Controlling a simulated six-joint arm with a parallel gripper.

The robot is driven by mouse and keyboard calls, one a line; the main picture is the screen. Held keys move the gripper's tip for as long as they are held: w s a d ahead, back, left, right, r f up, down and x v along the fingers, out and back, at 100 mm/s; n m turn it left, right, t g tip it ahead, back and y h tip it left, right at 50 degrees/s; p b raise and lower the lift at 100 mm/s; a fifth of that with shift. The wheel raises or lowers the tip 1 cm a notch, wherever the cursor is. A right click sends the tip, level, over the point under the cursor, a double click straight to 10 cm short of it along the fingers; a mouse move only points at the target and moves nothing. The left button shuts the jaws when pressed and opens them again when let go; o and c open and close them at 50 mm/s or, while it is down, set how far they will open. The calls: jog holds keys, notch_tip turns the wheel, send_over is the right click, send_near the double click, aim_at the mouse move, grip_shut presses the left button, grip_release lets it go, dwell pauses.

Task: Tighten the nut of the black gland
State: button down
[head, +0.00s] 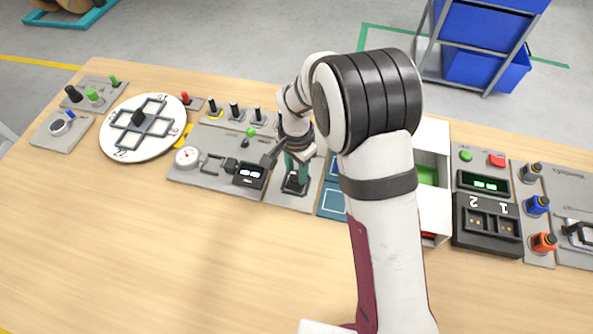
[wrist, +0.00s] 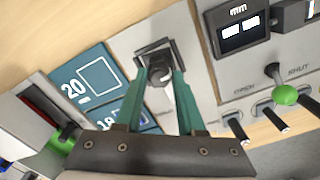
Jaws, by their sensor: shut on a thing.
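My gripper (head: 297,172) points down over a grey panel, left of my forearm in the head view. Its two teal fingers show in the wrist view (wrist: 160,82), shut on the nut of the black gland (wrist: 157,64). The gland has a dark, squarish base on the panel and a grey, rounded middle between the fingertips. In the head view the black gland (head: 294,187) shows as a dark base below the fingers. The fingers partly hide the nut, and its thread cannot be made out.
A small meter with a lit display (head: 250,174) stands close left of my gripper. Blue marked plates (head: 331,201) and a white open box (head: 434,208) lie to the right. A row of small levers (head: 234,111) is behind. The front tabletop (head: 180,250) is clear.

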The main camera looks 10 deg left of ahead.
jog(key=m, duration=0.3)
jog(key=shift+m, duration=0.3)
jog(key=m, duration=0.8)
jog(key=shift+m, duration=1.3)
jog(key=m, duration=0.5)
jog(key=shift+m, duration=0.3)
jog(key=c, duration=0.5)
grip_release()
jog(key=shift+c, duration=0.2)
